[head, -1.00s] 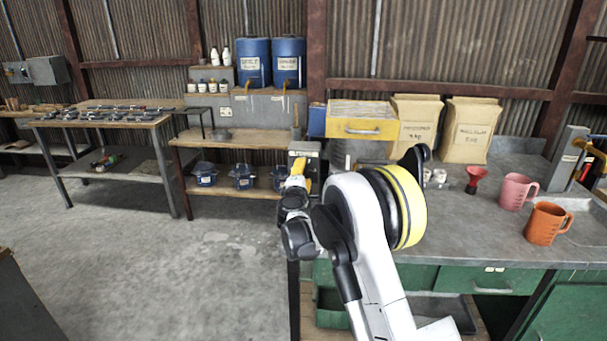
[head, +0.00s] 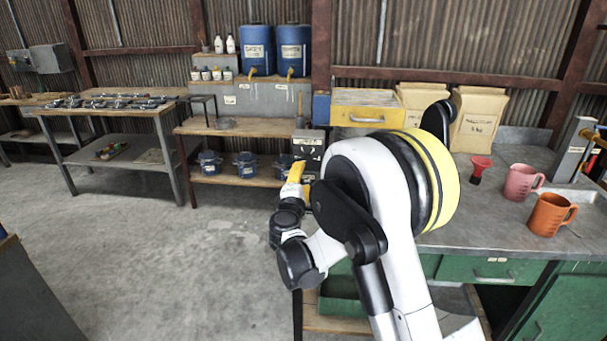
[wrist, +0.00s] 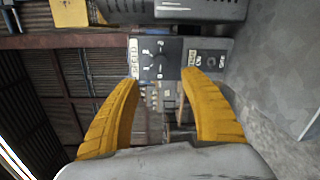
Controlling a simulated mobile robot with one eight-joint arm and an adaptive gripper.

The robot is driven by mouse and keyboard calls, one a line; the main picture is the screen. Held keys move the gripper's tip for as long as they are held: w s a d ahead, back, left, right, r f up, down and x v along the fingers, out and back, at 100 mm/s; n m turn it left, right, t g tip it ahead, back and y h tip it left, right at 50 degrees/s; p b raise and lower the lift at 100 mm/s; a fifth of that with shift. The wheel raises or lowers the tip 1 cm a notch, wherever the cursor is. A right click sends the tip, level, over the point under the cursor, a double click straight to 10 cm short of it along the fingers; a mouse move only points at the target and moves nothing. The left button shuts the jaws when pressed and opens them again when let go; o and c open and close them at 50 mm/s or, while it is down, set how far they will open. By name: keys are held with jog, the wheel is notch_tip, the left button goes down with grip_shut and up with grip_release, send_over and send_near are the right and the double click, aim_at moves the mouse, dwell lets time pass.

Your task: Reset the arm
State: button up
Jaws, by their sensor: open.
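My gripper (wrist: 163,88) shows in the wrist view as two yellow fingers, spread apart with nothing between them. In the head view my gripper (head: 297,172) is a small yellow shape at the end of my folded white arm, in front of the workbench's left end. A grey control box (head: 308,150) with a dial stands just behind it. In the wrist view this box (wrist: 158,58) appears turned sideways, beyond the fingertips. I cannot tell the exact gap between the fingers and the box. My arm hides part of the bench.
The grey bench (head: 480,225) on the right holds an orange jug (head: 550,214), a pink jug (head: 522,182), a red funnel (head: 479,168) and paper sacks (head: 478,118). A wooden shelf (head: 250,127) with blue barrels (head: 295,50) stands behind. The concrete floor (head: 180,260) at left is clear.

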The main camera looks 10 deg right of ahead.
jog(key=s+d+r+m+g, duration=0.3)
jog(key=s+d+m, duration=0.15)
jog(key=s, duration=0.35)
jog(key=s+d+r+m+g, duration=0.2)
jog(key=s+d+r+m, duration=0.25)
jog(key=s, duration=0.45)
jog(key=s+a+f+m+g+y, duration=0.1)
jog(key=s+f+m+y, duration=0.1)
jog(key=s, duration=0.6)
jog(key=s+a+f+m+g+y, duration=0.2)
jog(key=s+m, duration=0.1)
jog(key=s, duration=0.6)
jog(key=s+a+f+m+g+y, duration=0.1)
jog(key=s+a+f+m+y, duration=0.1)
jog(key=s, duration=0.6)
jog(key=shift+s+f+m, duration=0.3)
jog(key=shift+s+f, duration=0.1)
jog(key=shift+f, duration=0.1)
